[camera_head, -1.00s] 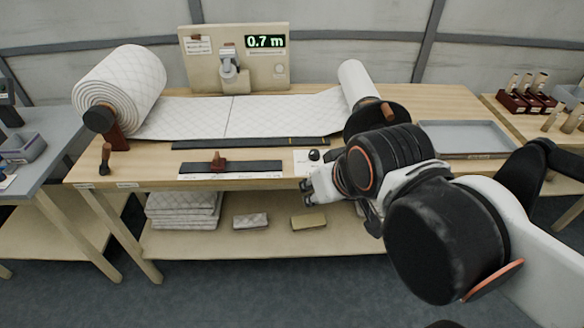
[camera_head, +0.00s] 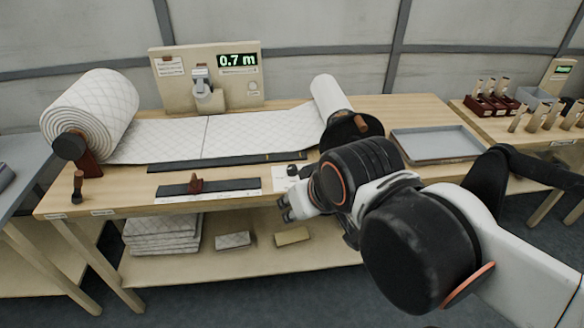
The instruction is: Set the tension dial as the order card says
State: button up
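A small black knob (camera_head: 292,171) stands on a white plate (camera_head: 281,183) near the front edge of the bench; it may be the tension dial, but its markings are too small to read. My gripper (camera_head: 287,208) is just in front of and below this knob, apart from it in the picture, by the bench edge. Its pale fingers point left and hold nothing that I can see; their gap is unclear. A card with small print (camera_head: 170,67) is on the cream backboard (camera_head: 234,91); I cannot tell whether it is the order card.
The bench (camera_head: 377,111) carries a large quilted roll (camera_head: 91,107), a sheet running to a smaller roll (camera_head: 328,96), and a red-brown slider (camera_head: 196,183) on a dark strip. A green display (camera_head: 238,60) reads 0.7 m. A grey tray (camera_head: 436,144) lies at right.

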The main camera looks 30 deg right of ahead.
jog(key=o, duration=0.4)
jog(key=shift+w+r, duration=0.1)
jog(key=shift+c, duration=0.2)
jog(key=w+d+r+m+g+p, duration=0.1)
jog(key=w+d+r+m+g, duration=0.25)
jog(key=w, duration=0.55)
jog(key=m+g+p, duration=0.2)
jog(key=m+g, duration=0.2)
jog(key=m, duration=0.7)
send_over(292, 167)
notch_tip(292, 167, down, 11)
jog(key=shift+n, duration=0.25)
notch_tip(292, 167, down, 14)
jog(key=b, duration=0.3)
jog(key=shift+s+r+b, duration=0.1)
jog(key=shift+r+b, duration=0.15)
jog(key=shift+b, duration=0.15)
